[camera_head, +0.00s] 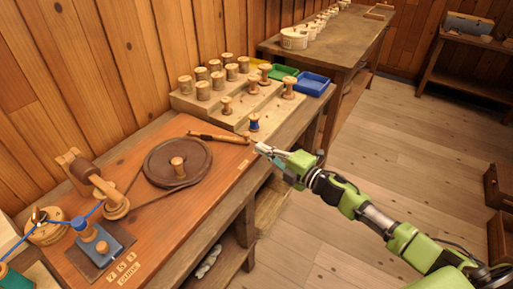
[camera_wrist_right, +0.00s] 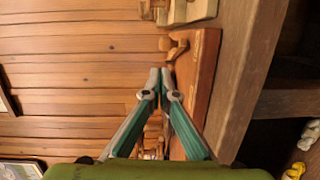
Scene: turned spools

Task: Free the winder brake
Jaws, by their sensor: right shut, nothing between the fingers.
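My right gripper (camera_head: 262,149) is shut and empty, just past the board's right end, close to the rod's end. In the right wrist view the shut fingertips (camera_wrist_right: 161,74) lie just below a wooden piece (camera_wrist_right: 177,48); I cannot tell whether they touch it. My left gripper is not in view.
A stepped wooden rack (camera_head: 205,105) of several spools stands behind the board, with green (camera_head: 284,73) and blue (camera_head: 312,83) trays beside it. A blue block (camera_head: 98,247) and thread are at the near left. Open floor (camera_head: 400,150) lies to the right.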

